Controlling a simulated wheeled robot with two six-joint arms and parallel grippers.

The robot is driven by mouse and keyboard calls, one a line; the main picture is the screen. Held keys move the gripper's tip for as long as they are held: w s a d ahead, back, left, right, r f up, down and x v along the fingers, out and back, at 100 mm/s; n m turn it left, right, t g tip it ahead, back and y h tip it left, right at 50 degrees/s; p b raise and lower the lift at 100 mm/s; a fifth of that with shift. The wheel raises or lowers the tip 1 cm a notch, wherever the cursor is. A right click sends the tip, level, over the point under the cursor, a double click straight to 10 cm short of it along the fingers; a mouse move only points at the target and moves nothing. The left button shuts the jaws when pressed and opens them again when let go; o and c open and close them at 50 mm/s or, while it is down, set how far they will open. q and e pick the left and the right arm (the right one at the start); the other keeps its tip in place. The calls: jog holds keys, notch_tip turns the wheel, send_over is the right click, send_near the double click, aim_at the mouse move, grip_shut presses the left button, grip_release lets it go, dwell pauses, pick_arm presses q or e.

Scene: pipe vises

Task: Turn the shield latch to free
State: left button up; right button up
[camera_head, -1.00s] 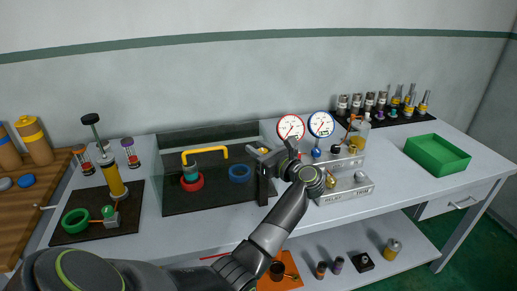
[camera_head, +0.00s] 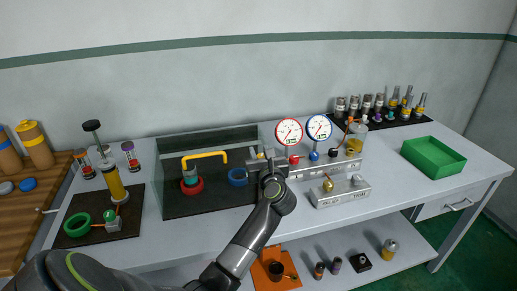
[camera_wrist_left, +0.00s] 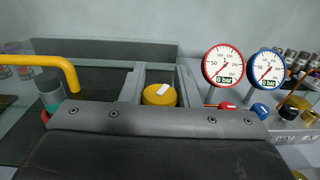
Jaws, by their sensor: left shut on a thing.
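The shield latch (camera_wrist_left: 158,96) is a yellow round knob with a white mark on top, seen in the left wrist view. My left gripper (camera_wrist_left: 160,88) has a finger on each side of it and is shut on it. In the head view my left gripper (camera_head: 266,158) is at the right end of the clear shield (camera_head: 222,140), and hides the latch. The shield has a yellow bar handle (camera_head: 205,154), which also shows in the left wrist view (camera_wrist_left: 52,66). My right gripper is not in view.
Red-rimmed (camera_head: 288,131) and blue-rimmed (camera_head: 319,127) gauges stand just right of the gripper, both reading 0 bar. Below them is a grey block with valves (camera_head: 340,194). A red ring (camera_head: 191,187) and a blue ring (camera_head: 238,177) are behind the shield. A green tray (camera_head: 434,156) is far right.

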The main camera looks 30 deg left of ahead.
pick_arm(q)
jog(key=m+t+h+p, duration=0.2)
jog(key=m+h+p, duration=0.1)
jog(key=h+p, duration=0.1)
jog(key=m+t+h+p, duration=0.2)
jog(key=m+h+p, duration=0.1)
jog(key=h+p, duration=0.1)
jog(key=d+r+m+t+h+p, duration=0.1)
jog(key=m+t+h+p, duration=0.1)
jog(key=m+h+p, duration=0.1)
jog(key=shift+w+h+p, duration=0.3)
jog(key=shift+h+p, duration=0.4)
jog(key=shift+p, duration=0.4)
jog(key=shift+d+f+m+h+p, duration=0.1)
jog(key=shift+m+h+p, duration=0.3)
jog(key=shift+h, duration=0.1)
jog(key=shift+d+f+m+g+h, duration=0.15)
jog(key=shift+m+h, duration=0.55)
jog(key=shift+h, duration=0.4)
jog(key=shift+d+f+m+g+h, duration=0.15)
jog(key=shift+m+h, duration=0.55)
jog(key=shift+h, duration=0.7)
jog(key=o, duration=1)
jog(key=shift+c, duration=0.2)
jog(key=shift+f, duration=0.1)
